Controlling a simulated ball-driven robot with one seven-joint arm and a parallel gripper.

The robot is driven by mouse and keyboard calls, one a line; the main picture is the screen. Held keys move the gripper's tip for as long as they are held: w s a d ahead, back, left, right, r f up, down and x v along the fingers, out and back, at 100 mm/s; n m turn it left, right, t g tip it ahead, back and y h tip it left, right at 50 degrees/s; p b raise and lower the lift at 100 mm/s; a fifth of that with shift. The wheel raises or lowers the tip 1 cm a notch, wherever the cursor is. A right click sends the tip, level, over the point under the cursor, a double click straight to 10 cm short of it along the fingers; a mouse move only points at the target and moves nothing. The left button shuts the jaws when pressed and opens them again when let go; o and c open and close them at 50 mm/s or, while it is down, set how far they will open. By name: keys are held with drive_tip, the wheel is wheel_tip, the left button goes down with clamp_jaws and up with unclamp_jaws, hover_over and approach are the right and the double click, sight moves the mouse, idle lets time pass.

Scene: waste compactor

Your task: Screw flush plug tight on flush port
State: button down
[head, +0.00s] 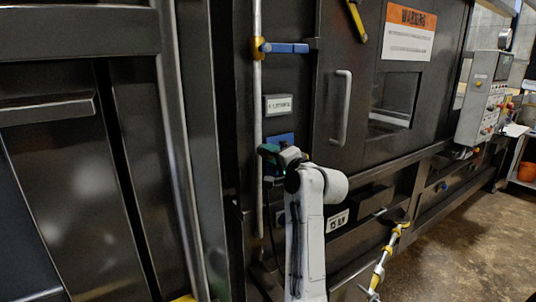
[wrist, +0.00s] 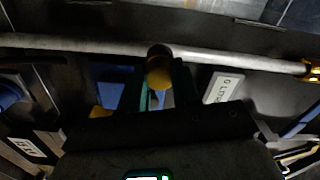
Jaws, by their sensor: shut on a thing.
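My gripper (head: 268,150) is at the vertical grey pipe (head: 257,110), in front of the dark machine wall. In the wrist view the two green fingers of my gripper (wrist: 161,84) are shut on a round yellow-brass piece, which I take to be the flush plug (wrist: 159,72). A dark round part, probably the flush port (wrist: 158,50), shows just behind the plug at the pipe (wrist: 230,60). The plug appears lined up with it and close to or touching it. How far the threads are engaged is hidden. In the head view my gripper hides the plug.
A white label plate (head: 278,105) and a blue bracket (head: 288,48) are on the wall near the pipe. A door with a grey handle (head: 341,108) stands right of my gripper. A yellow-and-white bar (head: 380,265) stands low at right. The floor (head: 455,240) at right is clear.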

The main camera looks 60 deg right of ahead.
drive_tip(key=c, duration=0.8)
unclamp_jaws()
drive_tip(key=shift+o, duration=0.2)
drive_tip(key=shift+c, duration=0.3)
drive_tip(key=shift+n+b, duration=2.5)
drive_tip(key=shift+n, duration=7.9)
